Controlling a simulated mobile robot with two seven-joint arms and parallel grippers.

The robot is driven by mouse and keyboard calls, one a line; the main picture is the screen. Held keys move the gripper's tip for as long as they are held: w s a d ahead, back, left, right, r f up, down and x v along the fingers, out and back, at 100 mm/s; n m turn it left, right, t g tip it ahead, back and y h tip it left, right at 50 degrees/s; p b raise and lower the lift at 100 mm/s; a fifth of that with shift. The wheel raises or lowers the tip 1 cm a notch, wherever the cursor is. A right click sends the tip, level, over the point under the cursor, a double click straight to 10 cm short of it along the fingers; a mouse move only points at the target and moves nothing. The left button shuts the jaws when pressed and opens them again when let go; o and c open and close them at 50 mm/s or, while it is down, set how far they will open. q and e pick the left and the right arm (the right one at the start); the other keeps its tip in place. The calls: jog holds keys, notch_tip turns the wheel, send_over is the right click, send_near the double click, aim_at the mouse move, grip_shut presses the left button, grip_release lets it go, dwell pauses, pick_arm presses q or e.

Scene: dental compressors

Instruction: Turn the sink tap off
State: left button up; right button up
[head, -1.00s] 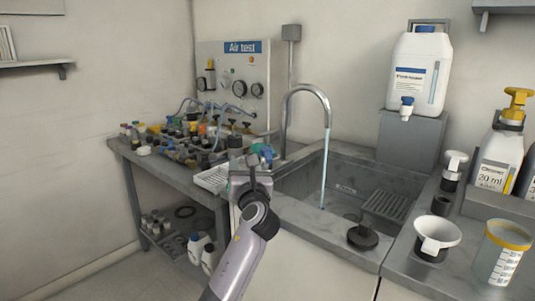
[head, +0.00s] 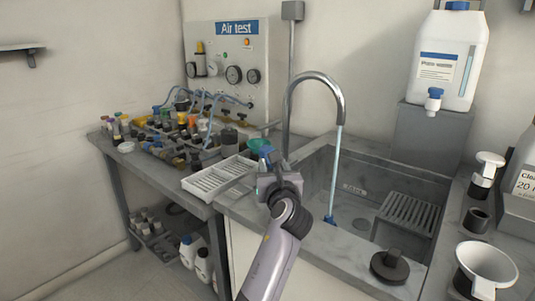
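The sink tap (head: 316,77) is a grey gooseneck at the back left of the grey sink (head: 312,190). A thin blue water stream (head: 335,170) runs from its spout into the basin. No tap handle can be made out; the tap's base is partly hidden behind my gripper. My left gripper (head: 277,168) is at the sink's left edge, in front of the tap base as seen here. It is seen from behind, so its fingers and any contact are hidden. My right gripper is out of view.
A white slotted tray (head: 220,178) and a green cup-like item (head: 259,147) are close to my gripper. A cluttered bench and the Air test panel (head: 230,65) lie left. A black round plug (head: 389,266) and a white funnel (head: 486,263) are right.

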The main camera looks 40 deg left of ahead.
pick_arm(q)
jog(key=shift+b+x, duration=0.55)
jog(key=shift+x, duration=2.95)
